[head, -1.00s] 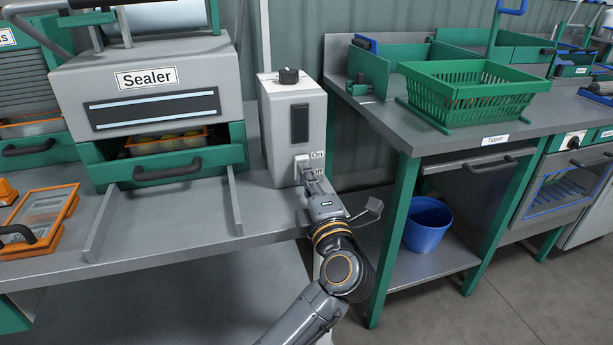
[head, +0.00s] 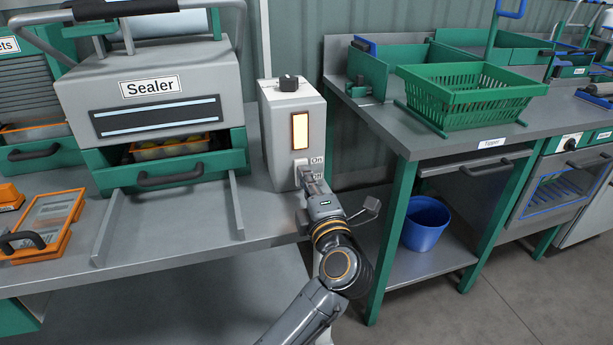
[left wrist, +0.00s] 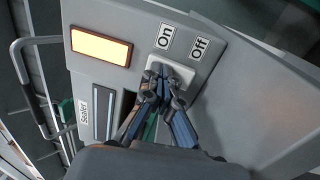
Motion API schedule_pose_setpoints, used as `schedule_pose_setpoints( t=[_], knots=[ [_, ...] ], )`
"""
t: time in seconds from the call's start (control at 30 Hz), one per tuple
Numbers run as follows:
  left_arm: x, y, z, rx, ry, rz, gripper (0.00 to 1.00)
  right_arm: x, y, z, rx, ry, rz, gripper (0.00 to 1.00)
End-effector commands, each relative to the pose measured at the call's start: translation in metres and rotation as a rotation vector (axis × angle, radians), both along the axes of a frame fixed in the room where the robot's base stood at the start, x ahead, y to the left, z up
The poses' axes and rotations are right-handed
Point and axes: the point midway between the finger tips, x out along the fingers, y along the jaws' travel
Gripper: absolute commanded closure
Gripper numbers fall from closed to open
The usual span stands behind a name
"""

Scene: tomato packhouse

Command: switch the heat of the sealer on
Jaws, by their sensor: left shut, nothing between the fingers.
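The sealer (head: 150,78) stands at the upper left of the head view, with a punnet tray in its green drawer. Its grey control box (head: 283,142) stands to its right. The box's indicator lamp (head: 300,131) is lit pale orange, and it also glows in the left wrist view (left wrist: 100,48). The white rocker switch (left wrist: 174,73) sits beside the On and Off labels, partly hidden by my fingers. My left gripper (left wrist: 160,80) is shut and empty, its fingertips at the switch, seemingly touching it; it shows in the head view too (head: 309,180). My right gripper is out of view.
A black knob (head: 288,82) tops the control box. An orange-framed tray (head: 46,222) lies on the bench at the left. A green basket (head: 470,92) stands on the tipper table at the right, with a blue bucket (head: 426,224) on the shelf below.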

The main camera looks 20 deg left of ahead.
Motion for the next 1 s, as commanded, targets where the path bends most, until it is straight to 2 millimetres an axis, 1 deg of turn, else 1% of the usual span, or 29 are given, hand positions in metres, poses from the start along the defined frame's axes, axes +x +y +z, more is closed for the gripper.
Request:
schedule_pose_setpoints(
  t=[0.17, 0.27, 0.5, 0.6, 0.73, 1.0],
  knots=[
    [-0.003, -0.002, -0.003, -0.001, 0.003, -0.001, 1.00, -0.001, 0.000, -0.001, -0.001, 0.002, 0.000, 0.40],
    [-0.014, -0.010, -0.004, -0.002, 0.004, -0.003, 1.00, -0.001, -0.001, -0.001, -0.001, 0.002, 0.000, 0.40],
    [-0.047, -0.032, -0.008, -0.003, 0.003, -0.001, 1.00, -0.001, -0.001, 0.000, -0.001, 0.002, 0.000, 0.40],
    [-0.056, -0.039, -0.009, -0.002, 0.001, -0.002, 1.00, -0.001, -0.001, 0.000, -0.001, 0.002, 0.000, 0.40],
    [-0.062, -0.042, -0.009, 0.001, -0.001, 0.000, 1.00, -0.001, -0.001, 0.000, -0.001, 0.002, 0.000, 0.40],
    [-0.063, -0.042, -0.008, 0.001, -0.001, 0.000, 1.00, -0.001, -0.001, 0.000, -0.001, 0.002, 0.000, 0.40]
  ],
)
